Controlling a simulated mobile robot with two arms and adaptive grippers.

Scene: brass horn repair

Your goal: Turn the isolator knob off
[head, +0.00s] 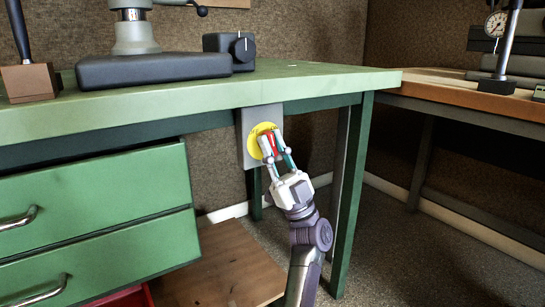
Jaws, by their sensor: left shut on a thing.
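The isolator (246,150) is a grey box with a round yellow plate (256,140), fixed under the front edge of the green bench. Its red knob (267,143) sits at the middle of the plate and is partly hidden by my fingers. My left gripper (272,150) reaches up from below and is shut on the knob, with a finger on each side. The knob's exact angle is hard to tell. My right gripper is not in view.
The green bench (300,85) overhangs the isolator, and its leg (353,190) stands right of my arm. Green drawers (95,190) are at the left. A wooden board (235,265) lies low beneath. A second bench (460,95) stands at right.

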